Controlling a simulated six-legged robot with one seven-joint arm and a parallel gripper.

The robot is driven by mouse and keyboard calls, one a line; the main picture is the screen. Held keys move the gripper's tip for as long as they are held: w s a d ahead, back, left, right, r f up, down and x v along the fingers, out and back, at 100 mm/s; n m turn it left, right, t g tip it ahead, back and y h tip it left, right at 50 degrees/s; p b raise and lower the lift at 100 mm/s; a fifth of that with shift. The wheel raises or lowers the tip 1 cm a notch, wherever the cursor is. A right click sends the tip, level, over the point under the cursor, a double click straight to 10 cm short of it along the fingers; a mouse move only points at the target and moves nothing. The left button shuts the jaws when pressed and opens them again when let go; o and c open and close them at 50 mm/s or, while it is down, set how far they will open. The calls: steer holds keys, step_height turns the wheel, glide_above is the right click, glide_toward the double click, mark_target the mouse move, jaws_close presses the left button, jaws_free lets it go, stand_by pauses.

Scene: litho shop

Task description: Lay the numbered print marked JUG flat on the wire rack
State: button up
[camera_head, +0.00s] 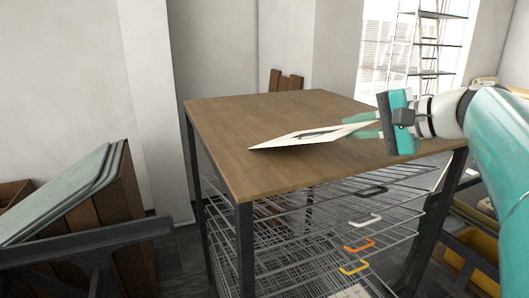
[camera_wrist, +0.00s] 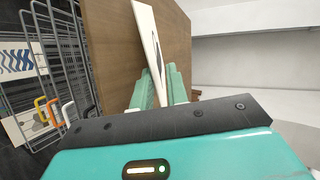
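My gripper (camera_head: 355,126) is shut on the edge of a white print (camera_head: 284,141) with a dark picture on it. The print is held tilted over the wooden tabletop; I cannot tell whether its near corner touches the wood. The wrist view shows the print (camera_wrist: 145,22) between the two teal fingers (camera_wrist: 159,88), nearly edge-on. No JUG marking or number is legible. The wire rack (camera_head: 300,216) has several stacked wire shelves under the tabletop, with black, white, orange and yellow handles. It also shows at the left of the wrist view (camera_wrist: 67,42).
The wooden tabletop (camera_head: 238,117) is otherwise bare. A print with blue wavy bands (camera_wrist: 17,61) shows beyond the rack's wires. Grey slabs (camera_head: 62,193) lean in a wooden stand at the left. A yellow bin (camera_head: 470,262) is at lower right.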

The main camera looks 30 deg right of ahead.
steer(key=v, duration=0.5)
steer(key=shift+r, duration=0.1)
step_height(320, 180, up, 7)
steer(key=s, duration=0.3)
steer(key=w+a+f+n+g, duration=0.1)
steer(key=a+f, duration=0.3)
steer(key=f, duration=0.1)
steer(key=w+a+f+n+g, duration=0.2)
steer(key=a+f, duration=0.3)
steer(key=f, duration=0.1)
steer(key=w+a+f+n+g, duration=0.1)
steer(key=w+a+f+g, duration=0.1)
steer(key=a+f, duration=0.3)
steer(key=shift+a+f+n, duration=0.1)
steer(key=shift+f+n, duration=0.2)
steer(key=shift+f, duration=0.25)
steer(key=s+a+f+n+g+h, duration=0.1)
steer(key=a+f+n, duration=0.3)
steer(key=f, duration=0.5)
steer(key=s+a+f+n+g+h, duration=0.1)
steer(key=s+a+f+n+h, duration=0.2)
steer(key=a+f, duration=0.5)
steer(key=shift+s+a+f+n+h, duration=0.35)
steer(key=shift+s+f+n, duration=0.4)
steer(key=shift+n, duration=0.45)
